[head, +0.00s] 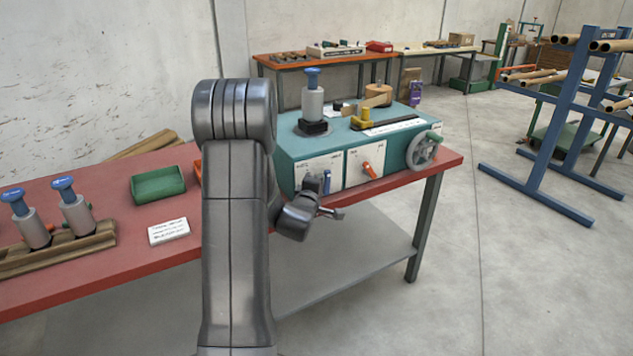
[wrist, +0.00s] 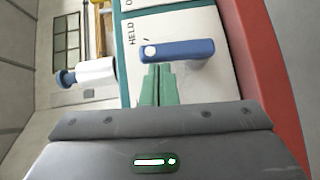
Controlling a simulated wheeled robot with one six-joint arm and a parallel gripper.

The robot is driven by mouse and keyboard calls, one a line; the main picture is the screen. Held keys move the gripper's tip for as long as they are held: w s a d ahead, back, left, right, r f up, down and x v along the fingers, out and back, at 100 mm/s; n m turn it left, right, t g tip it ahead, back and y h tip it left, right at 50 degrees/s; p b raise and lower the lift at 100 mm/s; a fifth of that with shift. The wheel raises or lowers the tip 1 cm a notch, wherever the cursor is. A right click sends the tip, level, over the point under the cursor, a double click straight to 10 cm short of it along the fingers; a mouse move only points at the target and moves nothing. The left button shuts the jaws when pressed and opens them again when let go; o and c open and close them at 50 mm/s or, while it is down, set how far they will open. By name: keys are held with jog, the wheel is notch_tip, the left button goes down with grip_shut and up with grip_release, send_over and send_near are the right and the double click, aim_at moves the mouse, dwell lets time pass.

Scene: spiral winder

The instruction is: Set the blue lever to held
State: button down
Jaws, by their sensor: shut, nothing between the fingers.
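The blue lever (wrist: 178,50) is on a white panel (wrist: 205,22) of the teal machine. In the wrist view it lies across the picture, with a white dot at its left end, near the printed word HELD. In the head view the lever (head: 327,182) hangs about upright on the left front panel, partly hidden by my wrist. My gripper (wrist: 158,68) is shut and empty; its green fingertips sit right at the lever's near edge, toward the dotted end. I cannot tell whether they touch.
An orange lever (head: 369,170) is on the panel to the right, and a grey handwheel (head: 422,152) is beyond it. A grey cylinder with a blue cap (head: 312,100) stands on the machine. A green tray (head: 158,184) is on the red bench (head: 100,270).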

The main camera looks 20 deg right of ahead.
aim_at(330, 174)
jog(key=d+m+g+y+p, duration=0.1)
jog(key=d+r+m+g+y+p, duration=0.1)
jog(key=m, duration=0.1)
jog(key=shift+w+d+r+y+p, duration=0.1)
jog(key=shift+d+y+p, duration=0.25)
jog(key=shift+d+y, duration=0.05)
jog(key=shift+d, duration=0.3)
jog(key=shift+r, duration=0.15)
dwell(0.4)
